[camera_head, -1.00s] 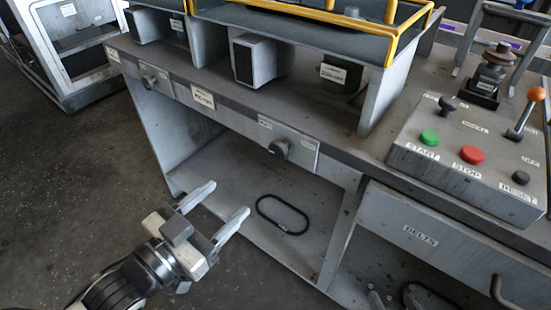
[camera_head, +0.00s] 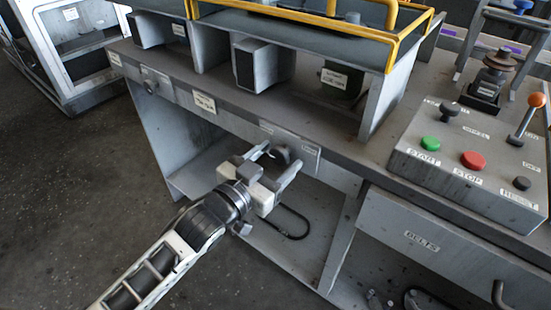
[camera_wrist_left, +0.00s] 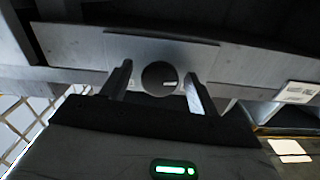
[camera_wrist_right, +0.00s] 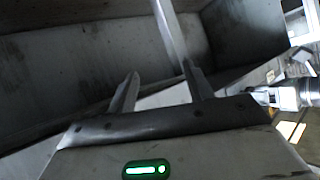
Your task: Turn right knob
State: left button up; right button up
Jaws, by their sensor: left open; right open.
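The right knob (camera_head: 283,155) is a dark round knob on the bench's front rail. In the left wrist view the knob (camera_wrist_left: 159,78) shows a white mark pointing right. My left gripper (camera_head: 281,158) is open, with one finger on each side of the knob. In the left wrist view the fingers (camera_wrist_left: 158,70) flank it with visible gaps. The left knob (camera_head: 150,85) sits further left on the same rail. My right gripper (camera_wrist_right: 160,72) is open and empty before a grey bench compartment in its wrist view.
A black belt (camera_head: 290,225) lies on the lower shelf, partly hidden by my left gripper. A control box (camera_head: 465,180) with green and red buttons stands on the bench at right. A drawer labelled BELTS (camera_head: 420,240) is below it. Yellow rails (camera_head: 330,20) edge the raised shelf.

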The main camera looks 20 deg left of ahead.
pick_arm(q)
jog(key=c, duration=1)
jog(key=shift+o, duration=0.2)
jog(key=shift+r+m+p, duration=0.2)
jog(key=shift+m+p, duration=0.1)
jog(key=shift+p, duration=0.4)
jog(key=shift+f, duration=0.15)
jog(key=o, duration=1)
jog(key=shift+c, duration=0.2)
jog(key=v, duration=1.6)
